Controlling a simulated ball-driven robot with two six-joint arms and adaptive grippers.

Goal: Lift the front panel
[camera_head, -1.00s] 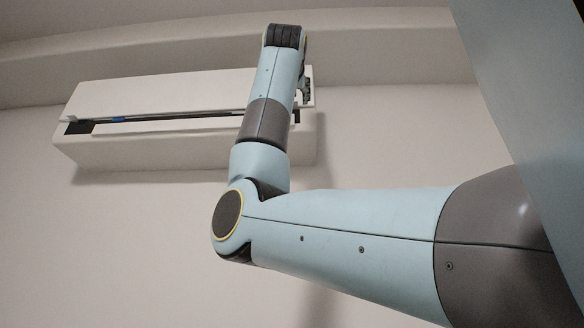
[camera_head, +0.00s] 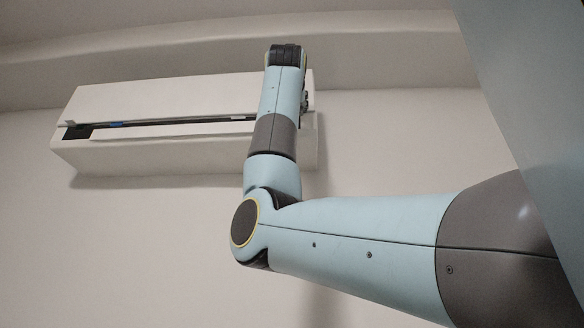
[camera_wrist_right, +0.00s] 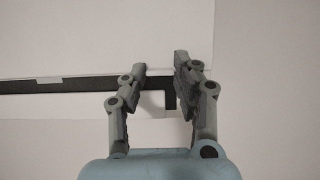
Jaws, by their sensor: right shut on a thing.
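A long white ventilator unit hangs on the wall in the head view. Its front panel (camera_head: 170,100) is the smooth white upper face, with a dark slot (camera_head: 76,132) along its lower edge. In the right wrist view the front panel (camera_wrist_right: 70,35) fills the upper left. My right gripper (camera_wrist_right: 162,62) is shut on the panel's lower edge near its right corner, with one finger on either side of my view. In the head view my right arm hides most of this gripper and the panel's right part. My left gripper is not in view.
The unit's white lower body (camera_head: 190,155) sits below the slot. A small blue mark (camera_head: 117,124) shows inside the slot. Bare wall (camera_head: 130,240) lies below the unit, and a ledge (camera_head: 390,55) runs above it. The wall right of the unit is clear.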

